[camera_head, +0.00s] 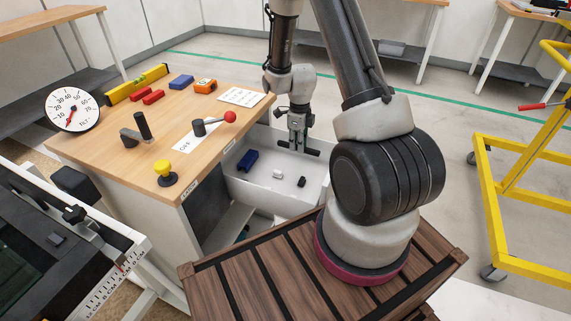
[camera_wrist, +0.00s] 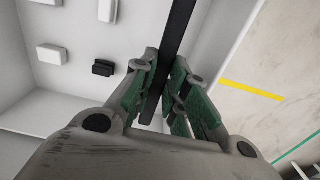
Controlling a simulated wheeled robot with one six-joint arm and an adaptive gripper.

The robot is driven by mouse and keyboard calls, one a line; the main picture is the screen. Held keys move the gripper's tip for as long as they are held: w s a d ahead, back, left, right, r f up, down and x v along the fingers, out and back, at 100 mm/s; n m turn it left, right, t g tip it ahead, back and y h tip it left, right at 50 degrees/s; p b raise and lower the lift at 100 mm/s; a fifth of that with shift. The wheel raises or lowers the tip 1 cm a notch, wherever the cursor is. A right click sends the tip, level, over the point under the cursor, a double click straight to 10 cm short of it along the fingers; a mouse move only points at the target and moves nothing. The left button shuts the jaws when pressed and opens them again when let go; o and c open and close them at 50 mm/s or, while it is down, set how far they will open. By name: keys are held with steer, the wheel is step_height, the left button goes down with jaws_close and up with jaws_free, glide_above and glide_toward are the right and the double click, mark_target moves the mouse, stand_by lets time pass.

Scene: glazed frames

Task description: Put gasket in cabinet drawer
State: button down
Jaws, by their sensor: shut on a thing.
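My gripper (camera_head: 298,140) is shut on a long dark strip, the gasket (camera_wrist: 178,40). In the wrist view the strip runs between the green-padded fingers (camera_wrist: 168,95) and out past the top edge. In the head view the gasket shows as a dark bar (camera_head: 313,151) at the fingertips. The cabinet drawer (camera_head: 262,196) is pulled open and is white inside. My gripper is over its far right part, by the far wall; the exact height above the floor of the drawer is hard to tell.
In the drawer lie a blue block (camera_head: 248,160), a small white piece (camera_head: 278,174) and a small black piece (camera_head: 301,182). The wooden cabinet top (camera_head: 150,160) holds a gauge (camera_head: 73,109), a red-knobbed lever (camera_head: 229,117) and a yellow button (camera_head: 163,167). A yellow cart (camera_head: 490,210) stands right.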

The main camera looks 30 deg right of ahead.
mark_target(297, 165)
step_height(297, 165, down, 7)
steer(key=shift+r, duration=0.1)
stand_by(0.4)
steer(key=c, duration=1.4)
jaws_free()
